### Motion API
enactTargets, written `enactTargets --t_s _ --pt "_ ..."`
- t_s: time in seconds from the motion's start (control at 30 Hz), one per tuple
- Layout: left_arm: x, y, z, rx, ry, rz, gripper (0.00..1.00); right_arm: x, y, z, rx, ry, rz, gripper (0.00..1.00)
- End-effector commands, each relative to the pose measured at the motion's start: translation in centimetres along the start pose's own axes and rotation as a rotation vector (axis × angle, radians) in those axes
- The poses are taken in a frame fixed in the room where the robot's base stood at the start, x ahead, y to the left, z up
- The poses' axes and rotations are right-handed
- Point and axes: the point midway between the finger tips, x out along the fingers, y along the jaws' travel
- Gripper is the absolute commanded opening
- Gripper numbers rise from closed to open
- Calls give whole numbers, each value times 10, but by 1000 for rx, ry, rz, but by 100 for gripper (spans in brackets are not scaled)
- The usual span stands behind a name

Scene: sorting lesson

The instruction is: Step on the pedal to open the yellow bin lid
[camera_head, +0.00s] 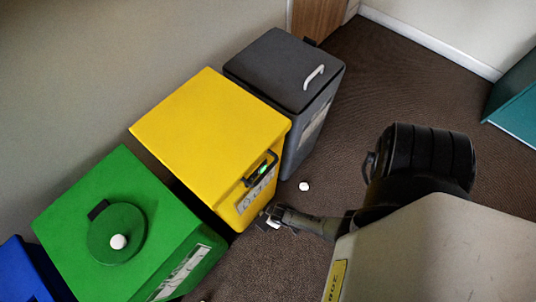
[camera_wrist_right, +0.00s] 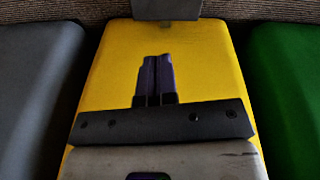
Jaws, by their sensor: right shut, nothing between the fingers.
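The yellow bin (camera_head: 212,130) stands between the green and grey bins with its lid flat and closed. A dark handle with a small green spot (camera_head: 262,168) is on its front. My right gripper (camera_head: 268,217) is low at the bin's front, near the floor; a small white piece, perhaps the pedal, shows beside its tip, and I cannot tell whether they touch. In the right wrist view its fingers (camera_wrist_right: 156,76) are shut and empty against the yellow bin (camera_wrist_right: 108,75). A grey flat piece (camera_wrist_right: 167,9) lies at the top edge there. My left gripper is not in view.
The green bin (camera_head: 80,205) has a round lid piece with a white knob. The grey bin (camera_head: 275,65) has a white handle. A blue bin (camera_head: 15,275) is at the left edge. A white round thing (camera_head: 304,186) is on the brown carpet, which is open toward the upper right.

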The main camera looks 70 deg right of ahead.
Motion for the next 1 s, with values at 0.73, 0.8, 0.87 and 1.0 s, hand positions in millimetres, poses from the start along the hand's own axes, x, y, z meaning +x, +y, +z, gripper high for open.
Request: enactTargets --t_s 0.73,0.8,0.87,1.0 --pt "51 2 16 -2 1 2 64 74 -2 12 181 40 -38 0" --pt "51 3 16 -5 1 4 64 74 -2 12 180 40 -38 0" --pt "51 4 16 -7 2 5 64 74 -2 12 180 40 -38 0" --pt "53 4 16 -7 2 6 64 76 -2 12 180 40 -38 0"
